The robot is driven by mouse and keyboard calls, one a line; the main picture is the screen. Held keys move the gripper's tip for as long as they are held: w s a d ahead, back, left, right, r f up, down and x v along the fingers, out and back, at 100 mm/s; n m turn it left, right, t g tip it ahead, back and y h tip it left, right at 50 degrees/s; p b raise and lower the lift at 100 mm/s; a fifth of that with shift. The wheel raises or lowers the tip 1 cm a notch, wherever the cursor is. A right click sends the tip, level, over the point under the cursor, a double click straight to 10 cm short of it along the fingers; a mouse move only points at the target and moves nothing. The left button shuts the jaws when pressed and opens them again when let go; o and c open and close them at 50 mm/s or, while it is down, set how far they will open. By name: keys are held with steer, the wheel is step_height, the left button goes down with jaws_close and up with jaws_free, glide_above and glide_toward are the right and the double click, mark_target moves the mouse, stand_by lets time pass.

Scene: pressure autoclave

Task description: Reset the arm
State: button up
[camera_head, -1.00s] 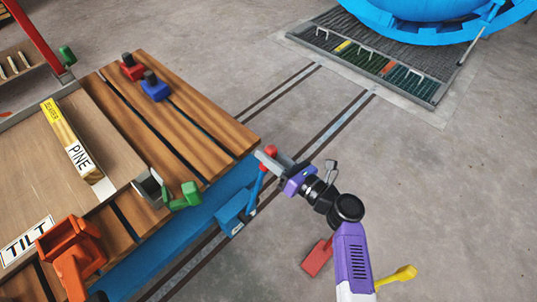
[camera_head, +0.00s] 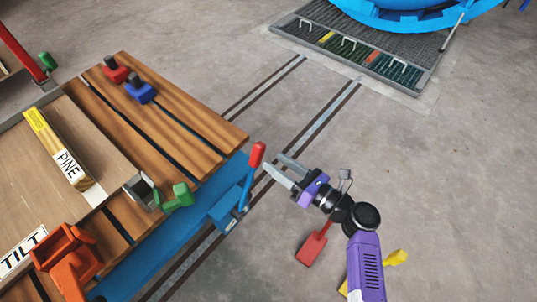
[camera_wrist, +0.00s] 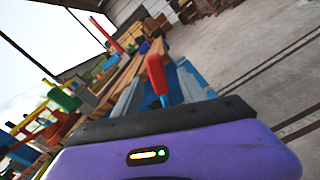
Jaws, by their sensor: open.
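My gripper (camera_head: 282,170) is open and empty in the head view, at the end of my purple and black arm. It hangs over the floor just right of a blue lever with a red knob (camera_head: 257,155). How far the knob is from the fingers in depth is hard to tell.
The wooden cart top (camera_head: 190,115) on a blue frame fills the left. It holds a PINE board (camera_head: 62,155), a TILT sign (camera_head: 22,252), an orange bracket (camera_head: 68,255) and green handles (camera_head: 180,197). Rails (camera_head: 325,122) run to a floor grate (camera_head: 430,80).

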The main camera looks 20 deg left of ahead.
steer(key=shift+s+d, duration=0.15)
steer(key=shift+d, duration=0.25)
stand_by(0.3)
